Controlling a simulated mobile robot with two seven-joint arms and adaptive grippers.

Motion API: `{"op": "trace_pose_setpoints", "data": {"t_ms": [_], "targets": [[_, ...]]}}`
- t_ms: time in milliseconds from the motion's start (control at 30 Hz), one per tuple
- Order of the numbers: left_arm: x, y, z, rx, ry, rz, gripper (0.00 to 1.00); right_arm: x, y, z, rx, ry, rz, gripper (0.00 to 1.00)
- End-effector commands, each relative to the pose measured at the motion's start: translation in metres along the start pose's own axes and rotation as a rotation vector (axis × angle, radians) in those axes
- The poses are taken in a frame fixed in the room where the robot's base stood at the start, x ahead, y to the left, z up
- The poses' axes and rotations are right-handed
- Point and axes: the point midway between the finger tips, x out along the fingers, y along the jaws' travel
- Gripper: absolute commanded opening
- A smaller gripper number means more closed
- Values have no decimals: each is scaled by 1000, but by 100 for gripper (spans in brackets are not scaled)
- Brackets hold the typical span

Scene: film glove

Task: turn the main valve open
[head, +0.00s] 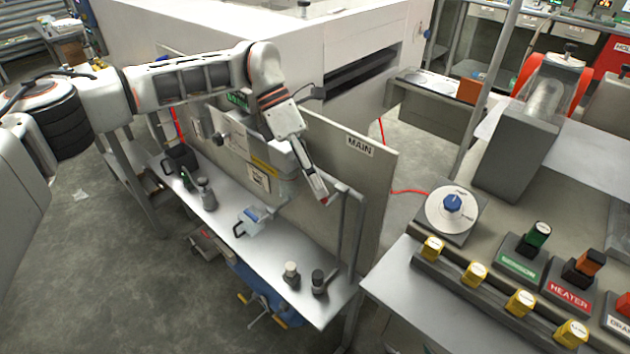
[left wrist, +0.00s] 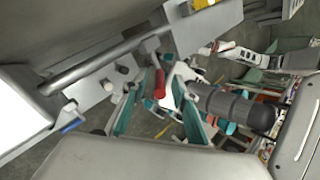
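A panel sign reading MAIN (head: 360,147) stands beside a grey upright pipe (head: 352,232). My left gripper (head: 318,188) reaches down in front of this panel, near the top of the pipe. A small bit of red (head: 326,199) shows at its fingertips. In the left wrist view, a red handle (left wrist: 159,82) stands between the two teal-lined fingers of the left gripper (left wrist: 155,108). The fingers are apart, with floor showing between them. I cannot tell whether either finger touches the handle. The valve body is mostly hidden. My right gripper is in neither view.
A metal bench (head: 285,250) below the arm carries several small fittings and a blue-and-white item (head: 252,220). To the right, a console has a blue knob (head: 452,203) and yellow blocks (head: 475,272). Open floor (head: 130,285) lies at the left.

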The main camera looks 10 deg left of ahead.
Motion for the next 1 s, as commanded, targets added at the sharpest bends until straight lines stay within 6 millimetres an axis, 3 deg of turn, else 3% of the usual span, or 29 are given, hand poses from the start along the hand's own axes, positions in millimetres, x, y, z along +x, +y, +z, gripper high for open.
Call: {"op": "trace_pose_setpoints", "data": {"t_ms": [367, 800, 1000], "targets": [[-9, 0, 0, -2, 1, 1, 28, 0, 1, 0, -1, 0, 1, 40], [-91, 1, 0, -3, 0, 2, 28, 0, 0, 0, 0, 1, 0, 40], [-114, 1, 0, -1, 1, 1, 28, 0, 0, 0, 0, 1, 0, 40]]}}
